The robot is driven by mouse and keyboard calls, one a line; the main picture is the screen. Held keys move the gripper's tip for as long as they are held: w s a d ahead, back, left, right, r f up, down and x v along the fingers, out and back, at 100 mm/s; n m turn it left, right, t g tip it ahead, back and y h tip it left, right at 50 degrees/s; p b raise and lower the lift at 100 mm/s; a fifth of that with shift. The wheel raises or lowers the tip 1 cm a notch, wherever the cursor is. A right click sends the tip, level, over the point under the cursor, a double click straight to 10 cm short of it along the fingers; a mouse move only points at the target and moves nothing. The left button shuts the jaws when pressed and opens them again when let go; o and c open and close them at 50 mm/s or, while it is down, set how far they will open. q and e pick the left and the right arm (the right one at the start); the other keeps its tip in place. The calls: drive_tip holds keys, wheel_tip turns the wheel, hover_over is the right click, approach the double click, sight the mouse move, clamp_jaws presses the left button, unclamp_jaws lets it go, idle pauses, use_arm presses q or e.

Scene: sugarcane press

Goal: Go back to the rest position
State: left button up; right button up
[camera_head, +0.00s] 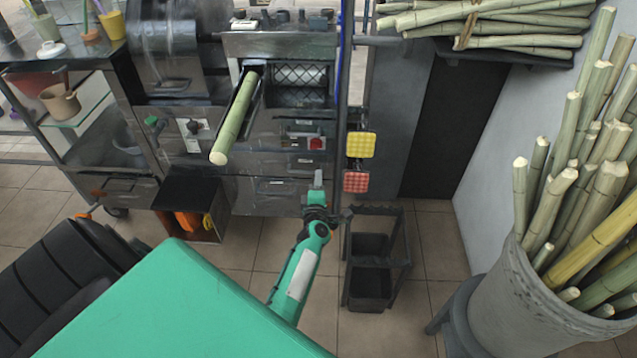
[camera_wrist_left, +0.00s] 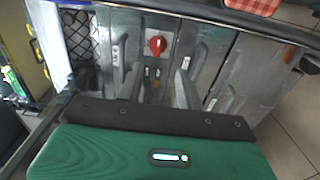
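My left gripper (camera_head: 318,190) is in front of the lower part of the sugarcane press (camera_head: 275,195), at the end of my green arm. In the left wrist view its two fingers (camera_wrist_left: 160,85) stand apart with nothing between them, and the press front with a red knob shows behind them. A green cane stalk (camera_head: 235,118) lies tilted in the chute of the press, to the left of and above my left gripper, apart from it. My right gripper is not in view.
A grey bin (camera_head: 510,300) of upright canes stands at the right. More canes (camera_head: 490,28) lie on a shelf at the top right. A black rack (camera_head: 372,270) stands on the floor right of my left arm. Yellow and red pads (camera_head: 360,145) hang beside the press.

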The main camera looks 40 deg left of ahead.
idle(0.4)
